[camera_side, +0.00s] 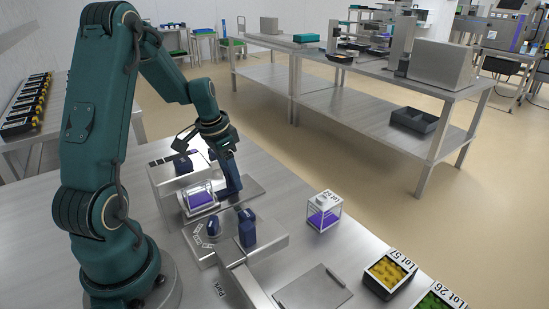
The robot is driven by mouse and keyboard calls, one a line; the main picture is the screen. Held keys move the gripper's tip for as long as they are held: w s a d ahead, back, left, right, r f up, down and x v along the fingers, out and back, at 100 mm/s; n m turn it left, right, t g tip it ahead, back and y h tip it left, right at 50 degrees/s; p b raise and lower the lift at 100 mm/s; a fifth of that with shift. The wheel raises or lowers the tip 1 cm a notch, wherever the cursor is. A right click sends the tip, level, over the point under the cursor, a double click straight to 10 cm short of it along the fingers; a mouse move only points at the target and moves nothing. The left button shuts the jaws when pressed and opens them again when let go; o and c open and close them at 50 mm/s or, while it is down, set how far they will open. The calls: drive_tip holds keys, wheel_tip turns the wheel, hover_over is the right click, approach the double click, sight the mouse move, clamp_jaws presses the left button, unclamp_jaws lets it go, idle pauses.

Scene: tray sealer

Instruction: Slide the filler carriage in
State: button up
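The tray sealer (264,243) is a low grey metal machine on the steel table, with dark blue blocks on it. A clear box with purple contents (200,198) sits in its middle, in front of the rear grey block (160,176). I cannot tell for sure which part is the filler carriage; the dark blue block (247,229) on the front grey body may belong to it. My gripper (233,192) points down just right of the clear box, low over the machine. Its fingertips are small and dark against dark blue parts, so its opening and any contact are unclear.
A clear lidded container with purple contents (323,212) stands right of the machine. A flat metal plate (312,290) lies at the front. Black bins of yellow (388,274) and green pieces (437,302) stand front right. The tabletop at left is clear.

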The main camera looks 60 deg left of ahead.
drive_tip(key=shift+w+v, duration=0.25)
drive_tip(key=shift+v, duration=0.85)
drive_tip(key=shift+w+v, duration=0.2)
drive_tip(key=shift+v, duration=0.95)
drive_tip(key=shift+w+v, duration=0.25)
drive_tip(key=shift+v, duration=0.85)
drive_tip(key=shift+r, duration=0.15)
drive_tip(key=d+r+m+t, duration=0.1)
drive_tip(key=d+r+m, duration=0.1)
drive_tip(key=d+r, duration=0.3)
drive_tip(key=d+r+m+t, duration=0.1)
drive_tip(key=d+r+m, duration=0.15)
drive_tip(key=d, duration=0.45)
drive_tip(key=s+d+f+n+t, duration=0.1)
drive_tip(key=s+d+n, duration=0.3)
drive_tip(key=s+d, duration=0.3)
drive_tip(key=s, duration=0.3)
drive_tip(key=shift+s+d+f, duration=0.25)
drive_tip(key=shift+d, duration=0.05)
